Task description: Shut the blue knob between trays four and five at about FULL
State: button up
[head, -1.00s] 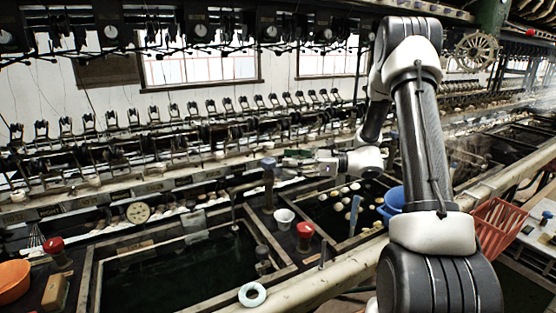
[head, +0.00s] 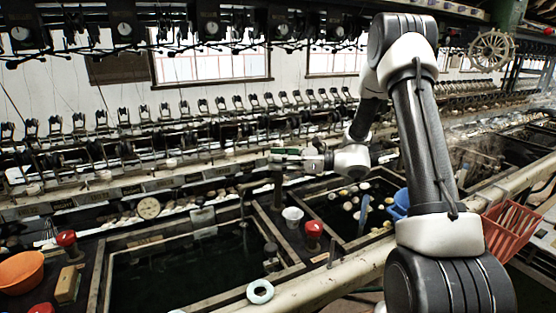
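A dark upright post (head: 277,190) stands between two dark water trays, in the middle of the head view. Its blue top, the knob, is hidden now behind or between the fingers of my gripper (head: 275,156). My gripper reaches in from the right, roughly level, at the top of the post. The fingers are small here, and I cannot tell their gap or whether they touch the knob. The left tray (head: 105,262) and the right tray (head: 330,180) lie on either side; pale cocoons float in the right one.
A pale ring (head: 260,291) lies on the front rail. An orange bowl (head: 20,272) is at left, a blue bucket (head: 400,202) and red basket (head: 510,232) at right.

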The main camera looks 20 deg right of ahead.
jog(key=shift+m+t, duration=0.3)
jog(key=shift+t, duration=0.1)
jog(key=shift+c, duration=0.2)
jog(key=m+t+h, duration=0.3)
jog(key=t, duration=0.1)
jog(key=shift+s+m+t, duration=0.1)
jog(key=shift+m+t, duration=0.2)
jog(key=shift+m+t+h, duration=1.9)
jog(key=shift+m+h, duration=0.1)
jog(key=shift+h, duration=1)
jog(key=o, duration=1)
jog(key=v, duration=0.7)
jog(key=shift+s+d+f, duration=0.1)
jog(key=shift+s+d, duration=0.05)
